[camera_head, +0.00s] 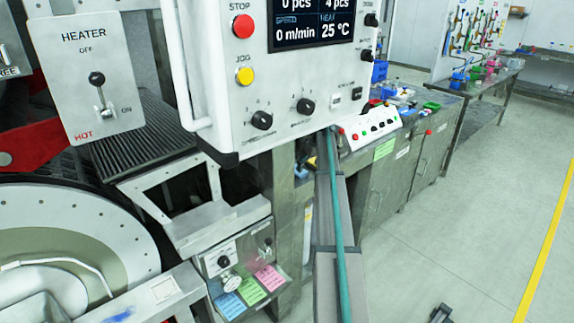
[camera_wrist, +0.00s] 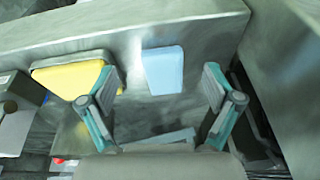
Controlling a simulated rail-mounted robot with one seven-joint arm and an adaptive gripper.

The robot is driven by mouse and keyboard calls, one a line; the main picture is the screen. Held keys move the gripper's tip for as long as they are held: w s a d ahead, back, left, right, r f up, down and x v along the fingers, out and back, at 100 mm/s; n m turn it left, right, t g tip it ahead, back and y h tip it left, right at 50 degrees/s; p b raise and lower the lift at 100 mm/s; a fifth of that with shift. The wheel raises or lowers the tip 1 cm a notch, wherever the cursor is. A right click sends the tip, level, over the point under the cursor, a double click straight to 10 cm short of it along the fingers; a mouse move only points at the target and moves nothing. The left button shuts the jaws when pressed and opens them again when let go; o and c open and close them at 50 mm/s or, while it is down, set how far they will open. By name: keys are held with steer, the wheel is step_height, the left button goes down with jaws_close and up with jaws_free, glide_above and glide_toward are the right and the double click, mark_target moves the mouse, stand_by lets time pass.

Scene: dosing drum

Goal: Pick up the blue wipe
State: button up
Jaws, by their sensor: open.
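The blue wipe (camera_wrist: 163,73) is a pale blue, roughly rectangular flat piece on a grey metal surface in the wrist view. My gripper (camera_wrist: 158,78) is open, with one teal-and-grey finger on each side of the wipe in the picture. No contact between the fingers and the wipe shows, and the height gap is hard to judge. I cannot make out the wipe for certain in the head view; a small blue patch (camera_head: 118,316) lies on a metal ledge at the bottom left there.
A yellow piece (camera_wrist: 68,78) lies left of the wipe, close to my left finger. A control panel (camera_head: 310,75) and a round drum face (camera_head: 75,245) stand in the head view. Metal cabinets (camera_head: 400,165) line the right, with open floor (camera_head: 450,230) beyond.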

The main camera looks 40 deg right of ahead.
steer(key=w+r, duration=0.4)
steer(key=r, duration=0.2)
steer(key=n+p, duration=0.1)
steer(key=p, duration=0.1)
glide_above(296, 171)
steer(key=d, duration=0.1)
step_height(296, 171, down, 5)
steer(key=shift+s+f, duration=0.1)
steer(key=shift+f, duration=0.05)
steer(key=shift+p+x, duration=1.05)
steer(key=shift+x, duration=1.6)
steer(key=shift+s+d, duration=0.2)
steer(key=shift+s, duration=0.05)
steer(key=c, duration=1)
